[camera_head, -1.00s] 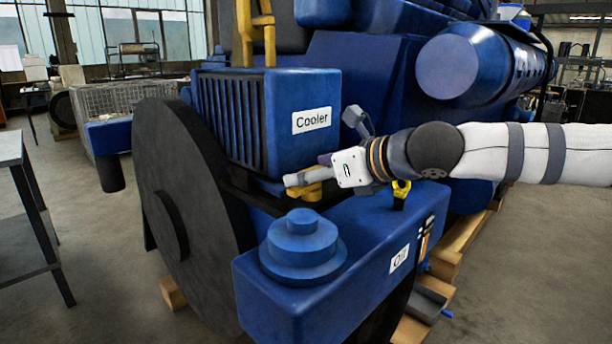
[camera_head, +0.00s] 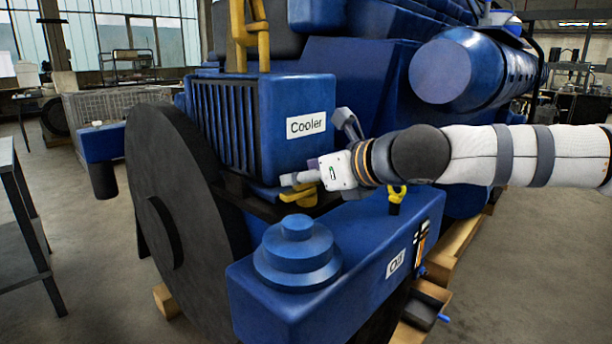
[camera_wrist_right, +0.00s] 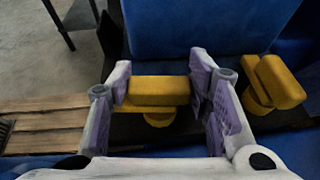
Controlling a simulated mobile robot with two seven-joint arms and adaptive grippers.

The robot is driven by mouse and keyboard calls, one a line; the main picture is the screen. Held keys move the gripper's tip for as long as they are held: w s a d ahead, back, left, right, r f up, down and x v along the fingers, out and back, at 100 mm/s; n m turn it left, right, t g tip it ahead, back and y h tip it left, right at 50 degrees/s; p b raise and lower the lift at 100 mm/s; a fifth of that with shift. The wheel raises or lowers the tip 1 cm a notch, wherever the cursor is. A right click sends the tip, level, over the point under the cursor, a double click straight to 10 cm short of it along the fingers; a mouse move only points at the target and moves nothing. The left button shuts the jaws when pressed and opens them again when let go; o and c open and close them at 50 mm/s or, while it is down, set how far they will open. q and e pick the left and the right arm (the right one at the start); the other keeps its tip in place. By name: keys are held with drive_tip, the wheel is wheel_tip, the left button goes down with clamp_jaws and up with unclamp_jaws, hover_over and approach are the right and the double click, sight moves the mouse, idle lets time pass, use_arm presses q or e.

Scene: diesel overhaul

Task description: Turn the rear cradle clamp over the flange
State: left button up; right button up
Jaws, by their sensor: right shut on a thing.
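A yellow cradle clamp (camera_head: 297,198) sits at the foot of the blue cooler, on the dark ledge beneath it. My right gripper (camera_head: 292,186) reaches it from the right and partly covers it. In the right wrist view, the clamp's yellow bar (camera_wrist_right: 158,92) lies between the two purple-padded fingers of my right gripper (camera_wrist_right: 160,88), which is shut on it. A second yellow clamp (camera_wrist_right: 270,83) stands apart to the right in that view. I cannot tell from the pictures which is the rear one. My left gripper is not in view.
The cooler (camera_head: 290,110) rises just behind the gripper. The blue oil housing (camera_head: 330,270) with its round stepped cap (camera_head: 297,250) lies in front. A large dark flywheel (camera_head: 180,200) stands to the left. A yellow-and-black fitting (camera_head: 396,196) sits below my right forearm.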

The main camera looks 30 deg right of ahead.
drive_tip(key=m+h, duration=0.2)
drive_tip(key=shift+a+f+h, duration=0.1)
drive_tip(key=shift+h, duration=0.3)
drive_tip(key=shift+m+h, duration=1)
drive_tip(key=shift+m, duration=0.1)
drive_tip(key=m+h, duration=0.1)
drive_tip(key=m+g+h+p, duration=0.1)
drive_tip(key=m+h, duration=0.2)
drive_tip(key=h, duration=0.1)
drive_tip(key=shift+r+m+g, duration=0.25)
drive_tip(key=shift+m+g, duration=0.05)
drive_tip(key=m+g+h+p, duration=0.1)
drive_tip(key=m+g+h, duration=0.1)
drive_tip(key=m+h, duration=0.1)
drive_tip(key=shift+f+m+g, duration=0.1)
drive_tip(key=shift+m+g, duration=0.2)
drive_tip(key=shift+f+m+g+h, duration=0.15)
drive_tip(key=shift+m+g+h, duration=0.55)
drive_tip(key=shift+g, duration=0.1)
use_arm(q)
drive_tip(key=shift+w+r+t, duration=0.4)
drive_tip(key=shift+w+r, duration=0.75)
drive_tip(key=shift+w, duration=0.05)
use_arm(e)
drive_tip(key=shift+m+g+h, duration=0.7)
drive_tip(key=shift+m+g, duration=0.5)
drive_tip(key=shift+g, duration=0.1)
drive_tip(key=shift+m, duration=0.3)
